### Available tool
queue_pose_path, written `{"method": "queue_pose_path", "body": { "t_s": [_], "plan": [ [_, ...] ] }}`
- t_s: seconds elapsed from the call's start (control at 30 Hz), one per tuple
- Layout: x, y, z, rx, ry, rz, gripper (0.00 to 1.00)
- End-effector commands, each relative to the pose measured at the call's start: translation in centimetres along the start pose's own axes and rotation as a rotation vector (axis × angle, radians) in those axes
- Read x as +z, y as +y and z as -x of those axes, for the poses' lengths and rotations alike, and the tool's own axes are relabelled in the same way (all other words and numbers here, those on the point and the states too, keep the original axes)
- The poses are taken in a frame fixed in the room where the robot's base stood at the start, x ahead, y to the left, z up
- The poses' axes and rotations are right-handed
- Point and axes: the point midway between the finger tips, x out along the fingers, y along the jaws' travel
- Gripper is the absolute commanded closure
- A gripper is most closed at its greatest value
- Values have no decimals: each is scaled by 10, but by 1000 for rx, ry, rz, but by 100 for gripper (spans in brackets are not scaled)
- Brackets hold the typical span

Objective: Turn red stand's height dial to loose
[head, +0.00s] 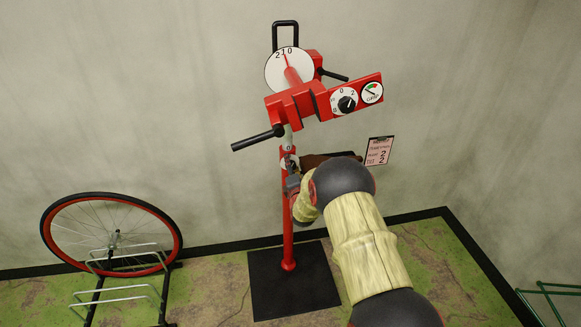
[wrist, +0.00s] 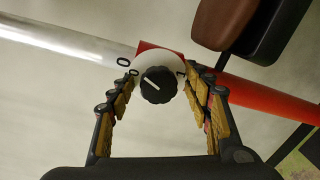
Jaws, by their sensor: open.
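The red stand (head: 288,222) rises from a black floor plate, with a red clamp head (head: 295,103) on top. Its height dial, a black knob (wrist: 158,85) with a white pointer line on a white face, sits on the red collar where the silver tube enters the red post. The face's markings are partly hidden, so its setting cannot be read. My gripper (wrist: 157,97) is open, with one finger on each side of the knob. I cannot tell if they touch it. In the head view my arm partly hides the collar.
A brown and black thing (wrist: 240,28) is close beside the post, right of my gripper. A second dial (head: 347,100), a gauge and a black lever (head: 258,138) are on the clamp head. A wheel (head: 110,235) stands left. A note (head: 379,151) is behind.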

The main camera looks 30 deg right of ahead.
Motion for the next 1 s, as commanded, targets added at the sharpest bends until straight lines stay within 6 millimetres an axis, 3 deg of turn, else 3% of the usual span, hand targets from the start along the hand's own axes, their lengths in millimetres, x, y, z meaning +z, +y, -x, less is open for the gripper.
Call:
{"method": "queue_pose_path", "body": {
  "t_s": [0.37,0.8,1.0],
  "plan": [
    [1,2,8,1,-1,-1,50],
    [0,1,88,1,0,0,50],
    [0,1,112,2,0,0,50]
  ]
}}
